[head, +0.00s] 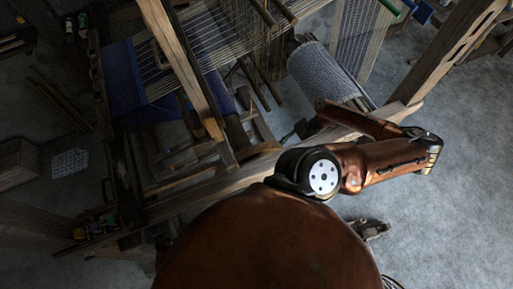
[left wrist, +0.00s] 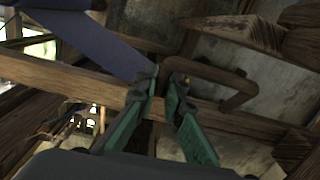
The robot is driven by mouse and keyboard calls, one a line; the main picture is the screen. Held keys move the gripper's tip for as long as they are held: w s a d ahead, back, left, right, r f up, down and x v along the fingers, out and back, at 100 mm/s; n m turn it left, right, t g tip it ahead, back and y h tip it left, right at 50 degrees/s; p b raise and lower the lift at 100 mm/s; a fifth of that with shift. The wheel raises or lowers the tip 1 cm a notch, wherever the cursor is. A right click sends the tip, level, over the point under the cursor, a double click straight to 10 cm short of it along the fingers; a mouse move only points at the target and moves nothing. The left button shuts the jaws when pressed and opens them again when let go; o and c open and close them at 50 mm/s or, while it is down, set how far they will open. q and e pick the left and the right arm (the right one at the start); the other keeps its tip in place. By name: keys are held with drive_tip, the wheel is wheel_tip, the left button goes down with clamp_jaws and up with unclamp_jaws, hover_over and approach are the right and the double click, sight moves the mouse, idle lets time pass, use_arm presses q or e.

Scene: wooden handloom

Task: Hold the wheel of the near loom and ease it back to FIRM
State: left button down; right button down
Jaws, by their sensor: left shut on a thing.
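The near loom (head: 205,190) is a wooden frame with white warp threads and dark blue cloth (head: 122,78). My left gripper (head: 302,129) is small and dark beside its front beam in the head view. In the left wrist view my left gripper's green fingers (left wrist: 166,82) are closed, with their tips at one end of a brown curved bar (left wrist: 232,98). The bar appears to be part of the wheel; most of the wheel is hidden or outside the view. A grey metal part that looks like my right gripper (head: 372,229) shows low in the head view, its jaws unclear.
A roll of grey woven cloth (head: 325,70) lies just behind my left gripper. A slanting wooden post (head: 450,52) stands at the right. Wooden beams (left wrist: 70,78) crowd the left wrist view. Grey floor (head: 465,220) is clear at the right.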

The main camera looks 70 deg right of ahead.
use_arm(q)
drive_tip(key=shift+s+r+n, duration=0.1)
drive_tip(key=shift+r+n, duration=0.3)
drive_tip(key=shift+r, duration=0.5)
drive_tip(key=shift+d+r, duration=0.1)
drive_tip(key=shift+r, duration=0.3)
use_arm(e)
drive_tip(key=shift+w+a+r+h, duration=0.15)
drive_tip(key=shift+r+h, duration=0.25)
drive_tip(key=shift+r, duration=0.2)
use_arm(q)
drive_tip(key=shift+f, duration=0.1)
use_arm(e)
drive_tip(key=shift+r+g, duration=0.1)
drive_tip(key=shift+g, duration=0.3)
drive_tip(key=shift+r, duration=0.15)
